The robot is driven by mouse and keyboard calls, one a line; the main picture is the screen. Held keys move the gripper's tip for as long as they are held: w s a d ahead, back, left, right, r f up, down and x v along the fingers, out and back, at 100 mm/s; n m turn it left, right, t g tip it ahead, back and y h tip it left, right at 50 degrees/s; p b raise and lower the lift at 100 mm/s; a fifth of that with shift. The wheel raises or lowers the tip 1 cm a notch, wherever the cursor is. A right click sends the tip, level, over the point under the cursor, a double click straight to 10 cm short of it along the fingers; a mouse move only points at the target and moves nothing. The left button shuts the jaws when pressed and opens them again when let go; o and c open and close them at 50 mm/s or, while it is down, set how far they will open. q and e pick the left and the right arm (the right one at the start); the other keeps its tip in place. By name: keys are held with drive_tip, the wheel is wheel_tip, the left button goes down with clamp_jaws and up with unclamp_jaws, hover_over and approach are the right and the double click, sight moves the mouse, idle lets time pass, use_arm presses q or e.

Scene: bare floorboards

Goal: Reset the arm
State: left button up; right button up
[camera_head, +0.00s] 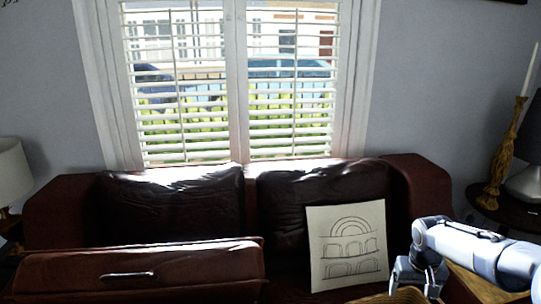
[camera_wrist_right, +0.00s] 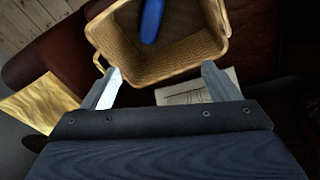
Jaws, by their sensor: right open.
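My right gripper (camera_head: 414,290) is at the lower right of the head view, its fingers pointing down. In the right wrist view the gripper (camera_wrist_right: 161,80) has its two fingers wide apart with nothing between them. A tan wicker basket (camera_wrist_right: 178,68) lies just beyond the fingertips in that view. A blue elongated object (camera_wrist_right: 151,20) is inside the basket. I cannot tell whether the fingers touch the basket. My left gripper is not in view.
A dark red leather sofa (camera_head: 60,210) stands under the window, with a drawing on white paper (camera_head: 347,246) leaning on it. A brown case-like object with a handle (camera_head: 140,272) is at front left. A side table (camera_head: 503,211) holds a candlestick (camera_head: 502,155) at right.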

drive_tip(key=s+a+r+t+y+p, duration=0.1)
drive_tip(key=s+a+r+p, duration=0.2)
drive_tip(key=s+a+r, duration=0.35)
drive_tip(key=s+a+r+t+y+p, duration=0.15)
drive_tip(key=s+a+r, duration=0.25)
drive_tip(key=s+r, duration=0.45)
use_arm(q)
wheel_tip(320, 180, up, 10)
drive_tip(key=p, duration=0.4)
use_arm(e)
drive_tip(key=s+a+r+n+t+y, duration=0.1)
drive_tip(key=s+a+r+y, duration=0.1)
drive_tip(key=s+a, duration=0.6)
drive_tip(key=s, duration=0.3)
drive_tip(key=shift+a+t, duration=0.35)
drive_tip(key=shift+y, duration=0.25)
